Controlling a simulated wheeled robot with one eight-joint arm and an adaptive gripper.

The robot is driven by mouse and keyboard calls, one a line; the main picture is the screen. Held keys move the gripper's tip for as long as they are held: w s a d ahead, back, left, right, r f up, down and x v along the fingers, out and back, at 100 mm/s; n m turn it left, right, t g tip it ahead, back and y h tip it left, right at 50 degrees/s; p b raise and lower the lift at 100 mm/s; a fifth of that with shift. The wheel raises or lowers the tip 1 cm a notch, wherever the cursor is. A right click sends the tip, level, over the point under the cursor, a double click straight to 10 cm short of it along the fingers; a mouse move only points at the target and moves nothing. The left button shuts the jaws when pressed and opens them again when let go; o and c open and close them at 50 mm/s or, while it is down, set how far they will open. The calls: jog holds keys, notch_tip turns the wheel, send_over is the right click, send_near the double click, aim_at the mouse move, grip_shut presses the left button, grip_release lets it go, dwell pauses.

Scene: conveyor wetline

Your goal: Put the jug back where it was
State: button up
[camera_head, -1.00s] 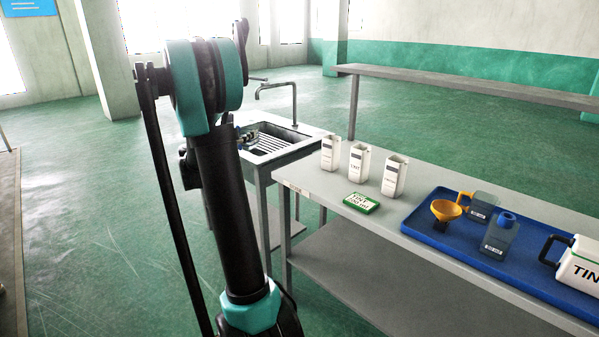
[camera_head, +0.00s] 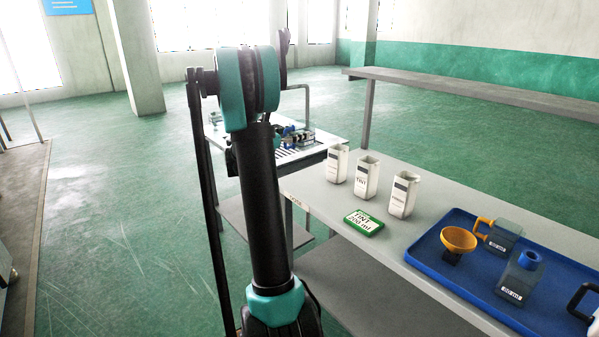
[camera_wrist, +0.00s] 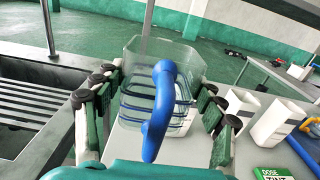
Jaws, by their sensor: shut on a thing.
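In the wrist view, a clear jug (camera_wrist: 133,112) with a blue handle (camera_wrist: 163,88) sits between the fingers of my gripper (camera_wrist: 158,95). The fingers are shut on it, one set on each side, with the handle facing the camera. The jug looks upright. In the head view, my gripper (camera_head: 292,137) shows small over the sink area, and the held jug cannot be made out there. What lies directly under the jug is hidden.
The sink (camera_head: 315,153) stands left of the grey table (camera_head: 425,178). Three white containers (camera_head: 367,178) and a green card (camera_head: 363,223) stand on the table. The blue tray (camera_head: 430,243) holds an orange funnel (camera_head: 458,238), an orange-handled jug (camera_head: 503,236) and a blue-topped bottle (camera_head: 520,275).

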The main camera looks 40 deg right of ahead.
notch_tip(320, 180, down, 15)
jog(key=shift+f, duration=0.1)
dwell(0.4)
jog(key=o, duration=1.4)
jog(key=shift+o, duration=0.2)
